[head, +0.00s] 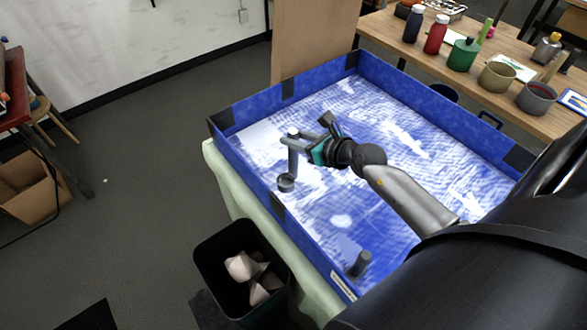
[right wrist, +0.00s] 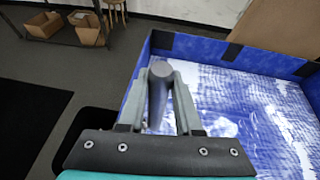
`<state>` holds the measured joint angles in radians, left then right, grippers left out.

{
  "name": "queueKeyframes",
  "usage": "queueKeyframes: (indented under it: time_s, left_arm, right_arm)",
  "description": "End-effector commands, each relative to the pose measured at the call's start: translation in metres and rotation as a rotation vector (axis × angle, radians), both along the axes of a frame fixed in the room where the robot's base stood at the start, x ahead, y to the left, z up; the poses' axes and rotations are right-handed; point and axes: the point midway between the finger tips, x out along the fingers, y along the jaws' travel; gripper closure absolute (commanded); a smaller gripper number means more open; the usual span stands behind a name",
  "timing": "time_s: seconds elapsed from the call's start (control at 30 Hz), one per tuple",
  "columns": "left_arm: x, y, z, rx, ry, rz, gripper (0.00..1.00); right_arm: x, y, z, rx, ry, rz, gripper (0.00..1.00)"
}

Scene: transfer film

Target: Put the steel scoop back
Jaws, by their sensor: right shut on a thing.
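The steel scoop (head: 286,182) is grey, with an upright handle and a small round cup at its lower end. It shows near the left wall of a blue-walled tray (head: 243,172) holding white material over blue. My right gripper (head: 292,141) is shut on the scoop's handle near its top. In the right wrist view, the handle (right wrist: 160,82) stands between the two fingers and its cup is hidden. I cannot tell whether the cup touches anything. My left gripper is not in view.
A black bin (head: 210,262) with pale crumpled pieces is below the tray's left side. A wooden table (head: 403,52) with bottles and pots is behind. A brown board (head: 312,38) stands at the back.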

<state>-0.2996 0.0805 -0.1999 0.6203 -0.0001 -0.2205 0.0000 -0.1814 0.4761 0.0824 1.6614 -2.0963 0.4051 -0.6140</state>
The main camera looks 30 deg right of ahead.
Motion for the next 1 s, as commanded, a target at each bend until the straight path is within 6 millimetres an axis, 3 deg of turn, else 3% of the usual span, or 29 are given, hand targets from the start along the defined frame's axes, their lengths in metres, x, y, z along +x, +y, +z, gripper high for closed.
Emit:
queueKeyframes:
  time_s: [0.03, 0.3, 0.67, 1.0]
  left_arm:
    - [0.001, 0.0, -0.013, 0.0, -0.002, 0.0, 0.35]
    - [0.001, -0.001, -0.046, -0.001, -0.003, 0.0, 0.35]
    - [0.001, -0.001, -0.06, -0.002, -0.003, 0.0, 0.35]
    - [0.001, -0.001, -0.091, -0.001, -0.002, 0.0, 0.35]
  right_arm:
    - [0.0, 0.0, -0.02, 0.0, 0.0, 0.0, 1.0]
    - [0.001, 0.0, -0.071, -0.002, -0.003, 0.0, 1.0]
    - [0.001, 0.0, -0.09, 0.001, -0.005, 0.0, 1.0]
    - [0.001, 0.0, -0.128, 0.001, -0.004, 0.0, 1.0]
